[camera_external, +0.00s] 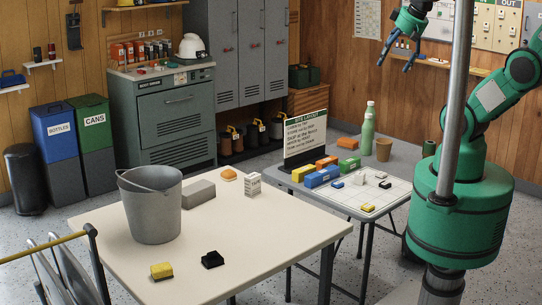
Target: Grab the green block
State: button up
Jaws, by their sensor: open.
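My gripper (396,62) hangs from my green arm at the top right, high above the table and well apart from the green block. Its fingers are spread and nothing is between them.
A sign (305,138), a green bottle (368,124) and a brown cup (384,150) stand around the blocks. A white gridded sheet (372,200) holds small pieces. A metal pole (457,90) rises at right. A cream table (215,250) with a bucket (150,208) stands in front.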

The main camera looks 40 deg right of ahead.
jog(key=shift+c, duration=1)
jog(key=w+d+f+m+g, duration=0.1)
jog(key=w+d+f+m, duration=0.25)
jog(key=w, duration=0.35)
jog(key=w+d+f+m+g, duration=0.1)
jog(key=w+d+f+m, duration=0.15)
jog(key=w+f, duration=0.35)
jog(key=w+d+f+m+g, duration=0.1)
jog(key=w+d+f+m, duration=0.2)
jog(key=w, duration=0.6)
jog(key=w+d+f+m+g, duration=0.1)
jog(key=w+d+f+m, duration=0.1)
jog(key=f, duration=0.7)
jog(key=w+d+f+m, duration=0.3)
jog(key=d+f+m, duration=0.1)
jog(key=f, duration=0.5)
jog(key=w+d+f+m+g, duration=0.1)
jog(key=w+d+f+m, duration=0.2)
jog(key=f, duration=0.6)
jog(key=shift+w+d+g, duration=0.15)
jog(key=shift+d+g, duration=0.15)
jog(key=shift+d, duration=0.65)
